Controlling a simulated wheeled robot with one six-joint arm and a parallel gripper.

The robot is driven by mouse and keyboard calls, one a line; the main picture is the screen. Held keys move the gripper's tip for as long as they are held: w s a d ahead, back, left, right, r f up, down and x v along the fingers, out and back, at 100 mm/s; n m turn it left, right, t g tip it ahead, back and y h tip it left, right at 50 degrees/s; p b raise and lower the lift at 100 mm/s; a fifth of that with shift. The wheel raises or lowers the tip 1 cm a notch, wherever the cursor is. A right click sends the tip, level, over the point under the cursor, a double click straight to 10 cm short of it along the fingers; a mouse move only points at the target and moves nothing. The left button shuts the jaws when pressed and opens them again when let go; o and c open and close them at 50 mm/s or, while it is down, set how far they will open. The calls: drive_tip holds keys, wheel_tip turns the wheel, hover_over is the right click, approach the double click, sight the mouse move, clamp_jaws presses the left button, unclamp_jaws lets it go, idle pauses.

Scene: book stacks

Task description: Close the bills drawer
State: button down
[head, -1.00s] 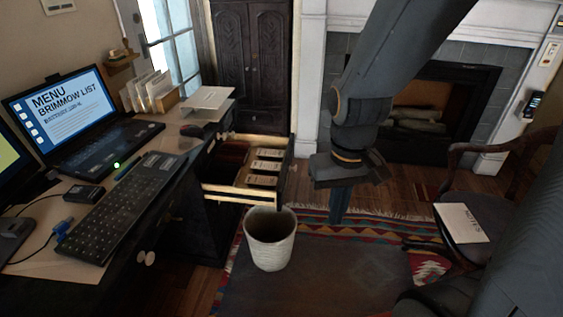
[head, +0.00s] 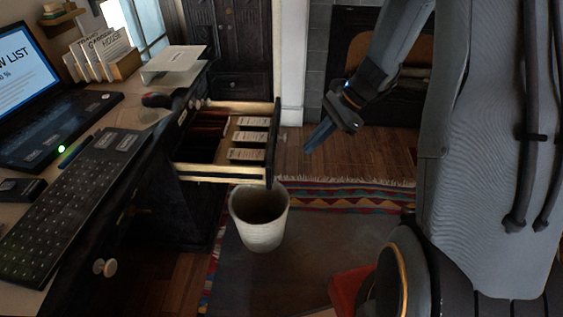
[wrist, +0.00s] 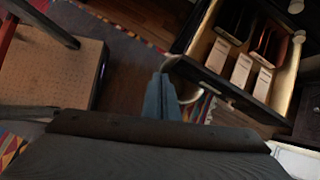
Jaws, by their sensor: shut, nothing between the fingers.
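An open drawer (head: 272,145) sticks out from the right side of the desk in the head view. It holds several white-labelled cards or files, whose print is too small to read. Its dark front panel also shows in the wrist view (wrist: 222,88), to the right of the fingers. My gripper (head: 316,143) is shut and empty, its blue-grey fingers pointing down and left, a short way right of the drawer front and apart from it. The closed fingers show at the middle of the wrist view (wrist: 161,84).
A white wastebasket (head: 262,232) stands on the floor just in front of the drawer, below it. The desk holds a laptop (head: 30,70), a keyboard (head: 75,200) and a letter rack (head: 125,66). A patterned rug (head: 330,195) covers the floor. A tan seat-like panel (wrist: 50,75) lies left in the wrist view.

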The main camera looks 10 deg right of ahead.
drive_tip(key=w+d+f+m+t+y+b, duration=0.2)
drive_tip(key=w+d+f+m, duration=0.2)
drive_tip(key=w+f+m, duration=0.15)
drive_tip(key=w+a+f, duration=0.4)
drive_tip(key=a+f, duration=0.2)
drive_tip(key=a, duration=0.4)
drive_tip(key=shift+a+n, duration=0.2)
drive_tip(key=shift+n, duration=0.25)
